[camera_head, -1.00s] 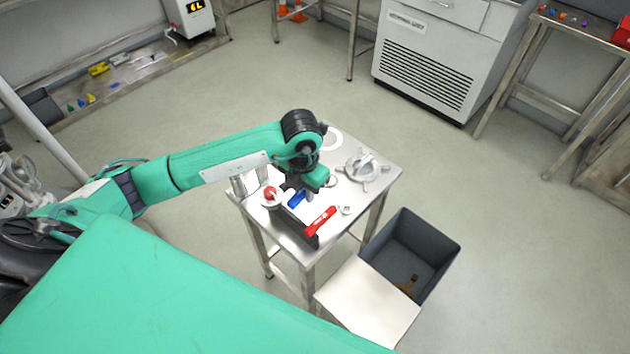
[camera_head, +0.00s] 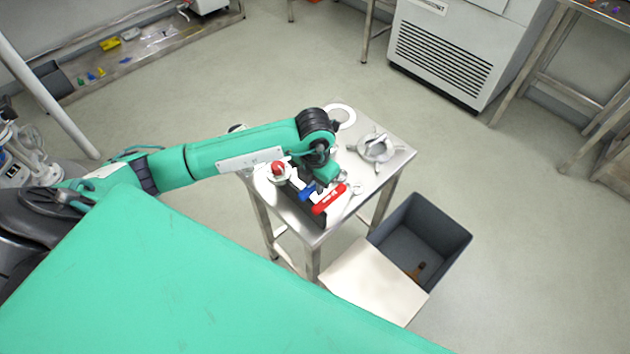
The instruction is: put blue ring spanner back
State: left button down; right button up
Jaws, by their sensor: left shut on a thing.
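The blue ring spanner (camera_head: 306,191) shows as a short blue piece just under my left gripper (camera_head: 316,187), close beside the red spanner (camera_head: 328,200). My left gripper is shut on the blue spanner; the wrist hides its fingers and part of the spanner. The red spanner lies across the dark holder (camera_head: 303,211) at the front edge of the small metal table (camera_head: 392,169). I cannot tell whether the blue spanner touches the holder. My right gripper is out of view.
A part with a red knob (camera_head: 278,169) stands left of the spanners. A metal flange (camera_head: 376,147) and a pale ring (camera_head: 341,117) lie farther back on the table. A dark open bin (camera_head: 447,250) stands on the floor at right.

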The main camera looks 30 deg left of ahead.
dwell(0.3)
pick_arm(q)
jog(key=shift+f, duration=0.1)
dwell(0.3)
jog(key=c, duration=1.2)
grip_release()
jog(key=shift+r+p, duration=1.5)
jog(key=shift+r, duration=1.55)
